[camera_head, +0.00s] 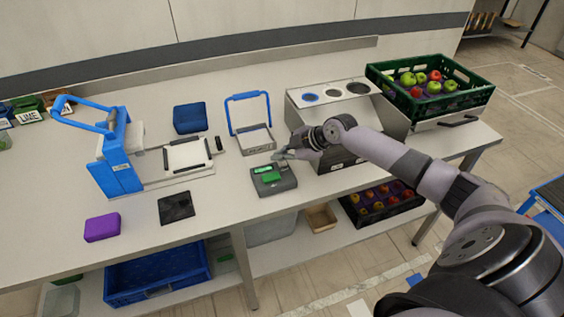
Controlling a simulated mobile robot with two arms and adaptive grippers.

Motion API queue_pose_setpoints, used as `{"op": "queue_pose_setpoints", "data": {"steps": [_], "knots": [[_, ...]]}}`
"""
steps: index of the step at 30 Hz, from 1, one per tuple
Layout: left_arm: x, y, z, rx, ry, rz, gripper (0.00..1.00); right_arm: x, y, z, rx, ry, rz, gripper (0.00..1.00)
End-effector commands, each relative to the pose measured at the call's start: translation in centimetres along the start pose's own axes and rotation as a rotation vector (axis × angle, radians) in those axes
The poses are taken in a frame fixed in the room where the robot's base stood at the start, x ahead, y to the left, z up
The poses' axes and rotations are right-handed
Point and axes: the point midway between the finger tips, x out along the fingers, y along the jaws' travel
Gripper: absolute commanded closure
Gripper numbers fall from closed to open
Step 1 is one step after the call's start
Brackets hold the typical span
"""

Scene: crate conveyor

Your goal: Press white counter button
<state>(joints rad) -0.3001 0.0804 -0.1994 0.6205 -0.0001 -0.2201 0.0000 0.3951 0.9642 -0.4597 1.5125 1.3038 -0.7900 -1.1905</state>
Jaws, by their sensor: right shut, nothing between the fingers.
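The counter (262,188) is a small dark grey box with a green display and a green patch on top, on the white table near its front middle. My right gripper (281,155) is shut and empty, just over the counter's back right part. The gripper covers part of the counter's top, and I cannot make out the white button. Whether the fingertips touch the counter cannot be told. My left gripper is not in view.
A blue-handled device (120,170) stands at left. A purple block (102,227) and black pad (176,207) lie in front. A grey bin unit (330,88) and green apple crate (482,92) stand right. A small blue-handled tray (256,141) is behind the counter.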

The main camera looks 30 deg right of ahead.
Motion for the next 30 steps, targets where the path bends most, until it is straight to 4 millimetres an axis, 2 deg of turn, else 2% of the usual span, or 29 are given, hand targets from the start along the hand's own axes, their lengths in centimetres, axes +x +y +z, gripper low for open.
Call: {"op": "queue_pose_setpoints", "data": {"steps": [30], "knots": [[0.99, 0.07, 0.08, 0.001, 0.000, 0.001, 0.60, 0.82, -0.63, 0.61, 0.000, -0.001, -0.001, 1.00]]}}
